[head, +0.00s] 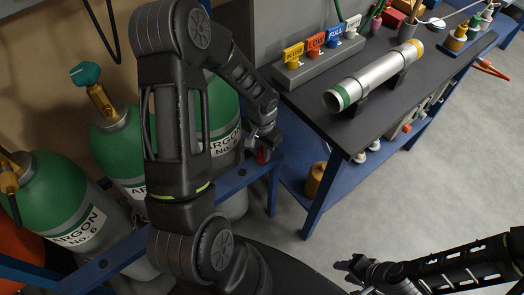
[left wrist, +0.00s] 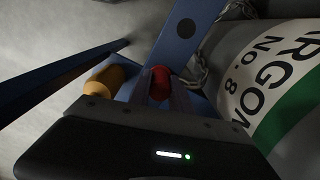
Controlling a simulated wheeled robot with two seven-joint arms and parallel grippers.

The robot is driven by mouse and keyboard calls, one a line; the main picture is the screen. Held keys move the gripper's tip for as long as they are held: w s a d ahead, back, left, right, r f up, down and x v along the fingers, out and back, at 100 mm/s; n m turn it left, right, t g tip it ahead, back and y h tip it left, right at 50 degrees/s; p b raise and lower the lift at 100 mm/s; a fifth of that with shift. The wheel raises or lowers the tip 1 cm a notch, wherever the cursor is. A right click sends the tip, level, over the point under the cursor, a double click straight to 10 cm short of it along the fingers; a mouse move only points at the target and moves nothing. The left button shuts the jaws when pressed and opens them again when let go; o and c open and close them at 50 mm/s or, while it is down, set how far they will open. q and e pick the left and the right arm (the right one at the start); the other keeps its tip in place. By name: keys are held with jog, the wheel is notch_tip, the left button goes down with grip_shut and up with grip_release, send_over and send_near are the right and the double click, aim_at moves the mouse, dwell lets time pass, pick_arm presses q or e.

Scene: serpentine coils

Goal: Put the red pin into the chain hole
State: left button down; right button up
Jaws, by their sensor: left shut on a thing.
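My left gripper (head: 262,148) is shut on the red pin (head: 263,155), beside the blue rack rail near the ARGON No. 8 cylinder. The left wrist view shows the red pin's round end (left wrist: 160,82) between the fingers; the rest is hidden. The blue rail (left wrist: 175,48) lies just beyond the pin and has a dark round hole (left wrist: 185,27). The pin appears apart from that hole. A chain (left wrist: 200,68) hangs between rail and cylinder. I cannot tell which hole is the chain hole. My right gripper (head: 353,268) is low at the lower right, its jaw opening unclear.
Green-topped argon cylinders (head: 60,185) stand in the rack at left. A workbench (head: 335,125) holds a silver tube (head: 372,75) and a block of coloured tags (head: 318,62). A yellow-brown object (head: 316,180) sits on its lower shelf.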

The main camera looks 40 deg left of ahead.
pick_arm(q)
jog(key=shift+f, duration=0.15)
jog(key=c, duration=1.1)
grip_release()
notch_tip(320, 180, up, 8)
jog(key=shift+f, duration=0.1)
